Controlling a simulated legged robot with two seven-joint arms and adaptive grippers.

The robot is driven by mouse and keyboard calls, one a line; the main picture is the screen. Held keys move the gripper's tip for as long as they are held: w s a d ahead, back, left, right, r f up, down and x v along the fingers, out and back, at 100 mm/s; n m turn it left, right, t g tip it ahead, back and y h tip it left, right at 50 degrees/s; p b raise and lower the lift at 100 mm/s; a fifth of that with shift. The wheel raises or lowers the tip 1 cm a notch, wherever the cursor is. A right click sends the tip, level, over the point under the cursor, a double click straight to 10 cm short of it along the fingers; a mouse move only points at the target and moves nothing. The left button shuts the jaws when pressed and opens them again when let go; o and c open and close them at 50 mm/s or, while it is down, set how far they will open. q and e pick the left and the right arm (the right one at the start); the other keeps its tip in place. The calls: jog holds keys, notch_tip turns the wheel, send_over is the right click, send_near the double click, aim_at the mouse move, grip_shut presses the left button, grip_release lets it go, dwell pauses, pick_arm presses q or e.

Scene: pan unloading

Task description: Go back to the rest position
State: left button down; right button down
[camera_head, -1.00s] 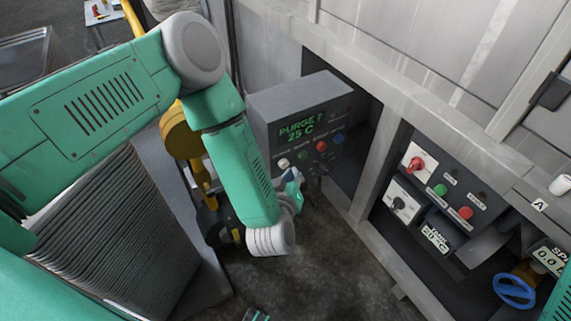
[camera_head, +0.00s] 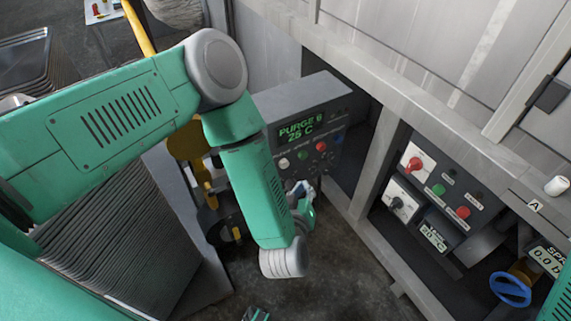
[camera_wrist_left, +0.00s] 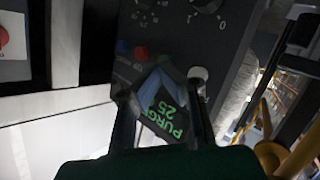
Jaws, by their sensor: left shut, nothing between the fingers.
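My left gripper (camera_head: 303,192) hangs at the end of my green arm, just in front of the lower part of the grey purge control box (camera_head: 268,105). It is shut and empty. In the left wrist view the dark fingers of the left gripper (camera_wrist_left: 160,95) stand before the box's face, with its green "PURGE 25" display (camera_wrist_left: 165,120) partly behind them. I cannot tell whether the gripper touches the box or its buttons.
A second panel with red and green buttons (camera_head: 440,190) sits in the metal frame at right, above a blue valve wheel (camera_head: 510,289). A tall stack of grey pans (camera_head: 125,235) stands at left under my arm. Dark floor (camera_head: 330,285) is open below.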

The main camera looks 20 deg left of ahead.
dwell(0.6)
pick_arm(q)
jog(key=s+a+r+m+g+h+p, duration=0.1)
jog(key=s+a+m+g+p, duration=0.3)
jog(key=s, duration=0.9)
jog(key=s+a+r+m+g+h+p, duration=0.1)
jog(key=s+a+r+m+g+p, duration=0.1)
jog(key=s+a+g, duration=0.7)
jog(key=s+a+m+p, duration=0.1)
jog(key=s+a+p, duration=0.1)
jog(key=s, duration=0.2)
jog(key=shift+s+a+r+m+g, duration=0.25)
jog(key=shift+s+a+m+g, duration=0.05)
jog(key=shift+s+m+g, duration=0.1)
